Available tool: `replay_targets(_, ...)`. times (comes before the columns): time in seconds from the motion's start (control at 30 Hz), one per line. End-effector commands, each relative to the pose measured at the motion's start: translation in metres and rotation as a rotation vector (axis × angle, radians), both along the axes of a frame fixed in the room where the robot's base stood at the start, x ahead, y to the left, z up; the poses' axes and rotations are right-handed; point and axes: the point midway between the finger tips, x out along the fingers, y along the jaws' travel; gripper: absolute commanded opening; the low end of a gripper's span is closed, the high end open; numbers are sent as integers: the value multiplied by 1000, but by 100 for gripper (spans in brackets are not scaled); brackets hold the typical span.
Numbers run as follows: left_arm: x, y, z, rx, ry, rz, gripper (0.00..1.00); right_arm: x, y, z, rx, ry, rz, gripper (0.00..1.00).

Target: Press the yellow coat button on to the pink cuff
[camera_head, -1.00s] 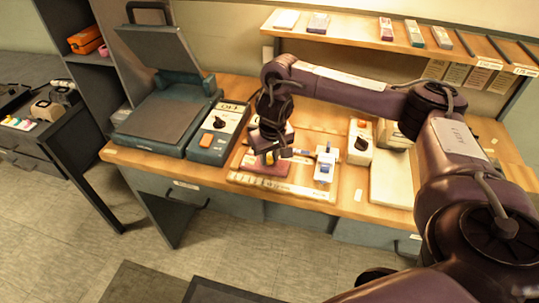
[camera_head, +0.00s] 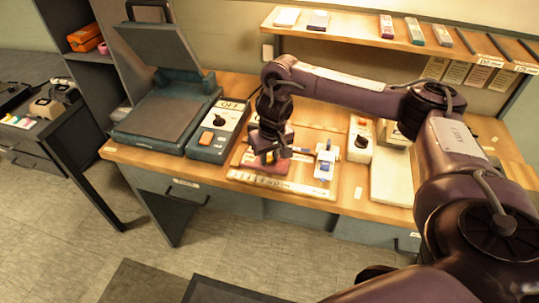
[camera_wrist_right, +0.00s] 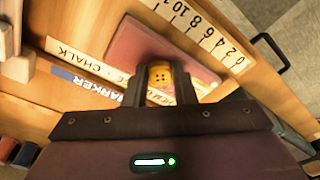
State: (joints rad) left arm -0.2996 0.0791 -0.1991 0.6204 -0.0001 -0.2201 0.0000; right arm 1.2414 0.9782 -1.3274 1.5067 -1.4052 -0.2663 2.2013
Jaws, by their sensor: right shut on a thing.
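The pink cuff (camera_head: 279,170) lies flat on the wooden board on the bench, partly covered by my right gripper (camera_head: 270,158). The cuff also shows in the right wrist view (camera_wrist_right: 132,46), just beyond the fingertips. My right gripper is shut on the yellow coat button (camera_wrist_right: 160,81), a round piece with small holes between the two fingers. My left gripper is not in view.
A white and blue device (camera_head: 325,160) stands right of the cuff. A grey press (camera_head: 162,108) with a raised lid and a control box (camera_head: 216,131) are on the left. Another switch box (camera_head: 360,140) stands to the right. A ruler strip (camera_head: 282,184) runs along the front.

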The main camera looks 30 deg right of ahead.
Motion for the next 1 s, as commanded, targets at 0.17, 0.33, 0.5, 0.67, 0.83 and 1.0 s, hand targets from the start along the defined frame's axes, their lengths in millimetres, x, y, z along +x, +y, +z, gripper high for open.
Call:
replay_targets(0.17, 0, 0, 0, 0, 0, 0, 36, -1, 0, -1, -1, 2, 1, 6)
replay_targets(0.33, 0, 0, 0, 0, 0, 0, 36, -1, 0, -1, -1, 3, 1, 37)
replay_targets(0.5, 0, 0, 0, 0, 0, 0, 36, -1, 0, -1, -1, 3, 0, 49)
replay_targets(0.67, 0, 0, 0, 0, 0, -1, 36, -1, 0, -1, -1, 3, 0, 49)
replay_targets(0.83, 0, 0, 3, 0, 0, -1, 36, -2, 1, 17, -1, -2, 2, 49)
replay_targets(1.0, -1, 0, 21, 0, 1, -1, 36, -6, 1, 53, -3, -3, 3, 49)
